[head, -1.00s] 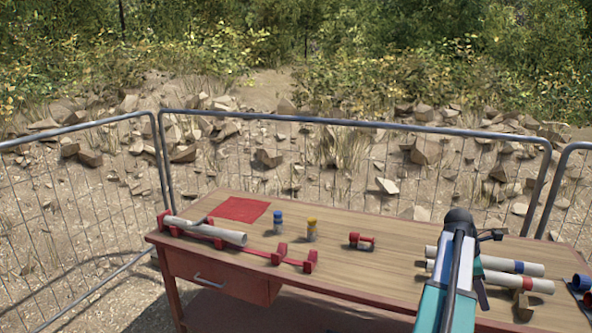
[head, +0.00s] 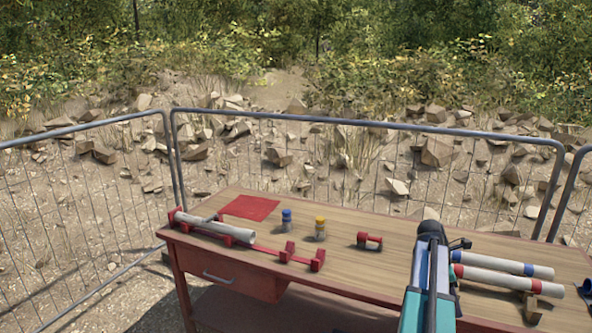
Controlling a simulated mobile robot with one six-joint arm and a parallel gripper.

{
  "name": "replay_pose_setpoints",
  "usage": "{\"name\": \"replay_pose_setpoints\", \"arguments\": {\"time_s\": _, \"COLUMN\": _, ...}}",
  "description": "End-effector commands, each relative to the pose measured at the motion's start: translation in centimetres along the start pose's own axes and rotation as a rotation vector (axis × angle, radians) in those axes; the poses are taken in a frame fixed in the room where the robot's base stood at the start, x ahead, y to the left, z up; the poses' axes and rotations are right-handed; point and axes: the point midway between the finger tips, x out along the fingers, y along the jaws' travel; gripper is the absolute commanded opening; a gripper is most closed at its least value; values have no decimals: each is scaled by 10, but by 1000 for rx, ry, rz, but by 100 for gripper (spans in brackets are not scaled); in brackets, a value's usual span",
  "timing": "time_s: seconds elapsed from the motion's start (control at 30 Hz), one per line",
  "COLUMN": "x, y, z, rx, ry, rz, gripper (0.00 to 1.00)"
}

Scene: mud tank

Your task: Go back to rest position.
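My arm (head: 430,285), teal, white and dark, reaches up from the bottom edge over the right half of the wooden table (head: 345,268). Its dark far joint (head: 432,230) shows above the tabletop, with a small dark part at its right. I cannot make out any gripper fingers; the arm hides whatever is beyond and below it. No held thing shows.
A grey tube (head: 215,228) lies on a red rack (head: 287,252) at the left. A red mat (head: 249,207), blue-capped jar (head: 286,221), yellow-capped jar (head: 320,229) and red holder (head: 370,241) stand mid-table. Two tubes (head: 500,280) lie right of my arm. Mesh fence (head: 365,125) stands behind.

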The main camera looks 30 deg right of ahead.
Motion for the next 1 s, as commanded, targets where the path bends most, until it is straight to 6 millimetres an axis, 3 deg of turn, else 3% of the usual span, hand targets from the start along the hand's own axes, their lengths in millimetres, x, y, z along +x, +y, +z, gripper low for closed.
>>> {"name": "replay_pose_setpoints", "arguments": {"time_s": 0.23, "x": 22, "y": -1, "z": -108, "rx": -162, "ry": 6, "rz": -32, "gripper": 39}}
{"name": "replay_pose_setpoints", "arguments": {"time_s": 0.47, "x": 47, "y": -22, "z": -207, "rx": -311, "ry": 16, "rz": -63, "gripper": 39}}
{"name": "replay_pose_setpoints", "arguments": {"time_s": 0.7, "x": 75, "y": -60, "z": -300, "rx": -421, "ry": 25, "rz": -92, "gripper": 39}}
{"name": "replay_pose_setpoints", "arguments": {"time_s": 1.0, "x": 113, "y": -127, "z": -396, "rx": -479, "ry": 27, "rz": -131, "gripper": 39}}
